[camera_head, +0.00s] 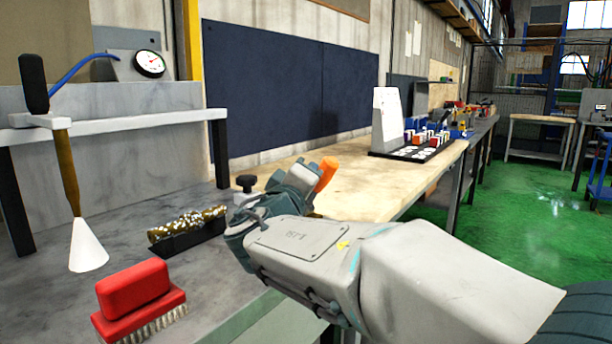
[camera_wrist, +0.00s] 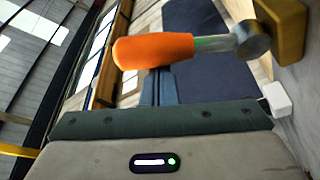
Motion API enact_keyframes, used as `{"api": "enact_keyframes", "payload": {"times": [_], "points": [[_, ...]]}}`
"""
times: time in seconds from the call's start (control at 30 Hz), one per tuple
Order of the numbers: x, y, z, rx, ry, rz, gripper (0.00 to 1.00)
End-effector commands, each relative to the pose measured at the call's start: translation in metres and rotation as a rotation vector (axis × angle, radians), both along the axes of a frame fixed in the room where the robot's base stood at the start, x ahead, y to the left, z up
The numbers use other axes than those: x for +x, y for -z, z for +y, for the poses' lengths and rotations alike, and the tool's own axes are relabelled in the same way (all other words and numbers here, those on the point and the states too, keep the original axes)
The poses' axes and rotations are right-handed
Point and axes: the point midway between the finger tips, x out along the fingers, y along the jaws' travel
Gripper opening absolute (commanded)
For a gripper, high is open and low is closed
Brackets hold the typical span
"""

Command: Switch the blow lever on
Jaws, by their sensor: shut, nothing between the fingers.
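The blow lever has an orange handle (camera_head: 327,173), partly hidden behind my gripper in the head view. In the wrist view the orange handle (camera_wrist: 152,50) lies nearly level, on a short metal shaft with a green band. The shaft joins a round pivot by a yellow mount (camera_wrist: 290,30) at upper right. My gripper (camera_head: 322,166) is shut and empty, close beside the handle; I cannot tell whether they touch. In the wrist view its fingers (camera_wrist: 160,90) show just below the handle. The lever's base is hidden in the head view.
A red brush (camera_head: 135,295), a speckled cylindrical part (camera_head: 188,225) on a dark holder and a white cone (camera_head: 87,245) are at the left. A black knob (camera_head: 245,183) stands by my gripper. Behind is a wooden bench (camera_head: 365,190) with a black tray (camera_head: 425,153).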

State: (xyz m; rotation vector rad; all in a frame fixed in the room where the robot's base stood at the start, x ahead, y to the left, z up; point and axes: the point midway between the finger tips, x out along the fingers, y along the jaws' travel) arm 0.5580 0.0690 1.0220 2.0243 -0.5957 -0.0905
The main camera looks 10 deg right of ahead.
Motion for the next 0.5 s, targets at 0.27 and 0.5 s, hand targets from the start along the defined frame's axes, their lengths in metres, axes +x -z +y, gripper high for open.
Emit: {"api": "enact_keyframes", "payload": {"times": [0.27,0.5], "points": [[0.003,-0.003,0.003,0.0,0.001,0.0,0.0],[0.019,-0.023,0.029,0.003,-0.002,-0.001,0.0]]}}
